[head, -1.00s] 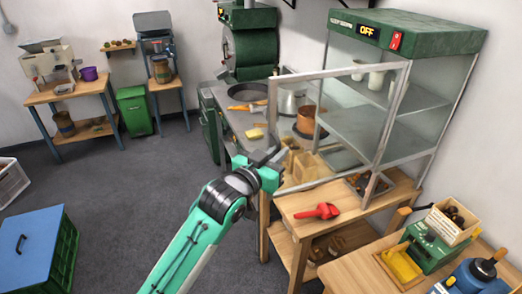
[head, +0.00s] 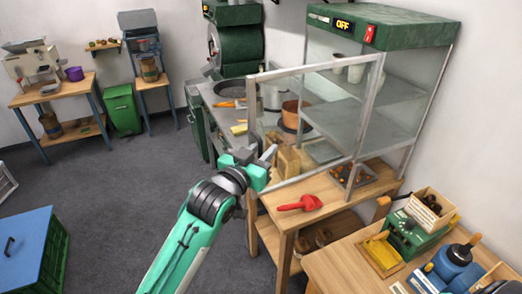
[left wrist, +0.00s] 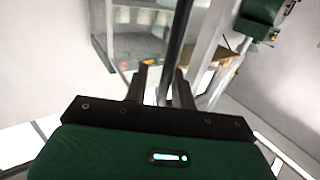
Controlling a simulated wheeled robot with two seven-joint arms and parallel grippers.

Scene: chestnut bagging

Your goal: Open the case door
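The glass case (head: 409,35) with a green top and an "OFF" display stands at the right in the head view. Its metal-framed glass door (head: 318,68) stands swung out to the left, away from the case's shelves. My left gripper (head: 268,163) is at the lower part of the door's far-left edge. In the left wrist view its two dark fingers (left wrist: 162,88) are apart, with a dark upright bar (left wrist: 176,45) between them and a gap beside it. Whether they touch the bar I cannot tell. My right gripper is out of view.
A wooden stand (head: 268,232) carries the case, with a red scoop (head: 300,203) on it. A worktable (head: 335,272) with a green machine is at the lower right. A blue-lidded crate (head: 25,245) is at the lower left. Grey floor (head: 120,190) is clear.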

